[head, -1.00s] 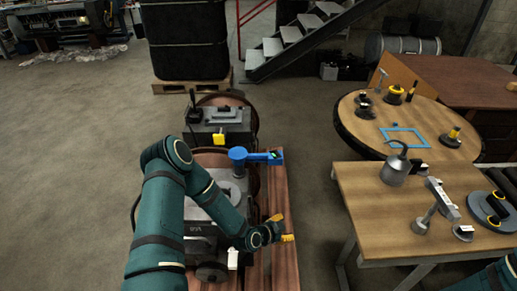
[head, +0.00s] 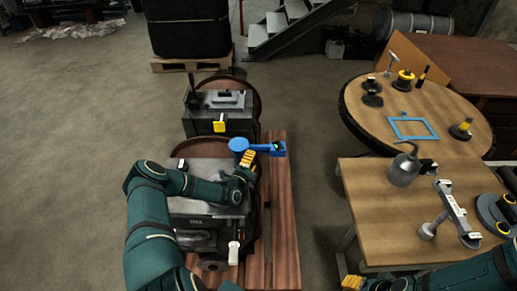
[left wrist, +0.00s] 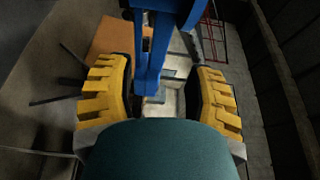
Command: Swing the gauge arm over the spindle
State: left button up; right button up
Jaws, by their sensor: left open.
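The blue gauge arm (head: 262,147) reaches right from a round blue post top (head: 238,145) to a square blue end with a dark patch (head: 279,149), above the machine's right edge. My left gripper (head: 247,163), with yellow fingers, is just in front of the arm, near the post. In the left wrist view the fingers (left wrist: 160,98) are spread, with blue bars (left wrist: 155,55) between them in the picture; I see no contact. I cannot make out the spindle; my left arm covers much of the machine top (head: 205,164). My right gripper (head: 351,284) barely shows at the bottom edge.
A second grey machine with a yellow tag (head: 219,126) stands behind. Wooden planks (head: 284,215) run along the right side. A workbench (head: 375,205) with an oil can (head: 404,168) and a round table (head: 362,128) stand to the right. Open floor lies between.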

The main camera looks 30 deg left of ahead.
aim_at(257, 149)
pick_arm(q)
jog(key=w, duration=0.2)
jog(key=w+b, duration=0.1)
jog(key=w, duration=0.2)
jog(key=w+a, duration=0.1)
jog(key=w, duration=0.1)
jog(key=shift+w+a+b, duration=0.1)
jog(key=shift+w+b, duration=0.2)
jog(key=shift+w, duration=0.1)
grip_shut()
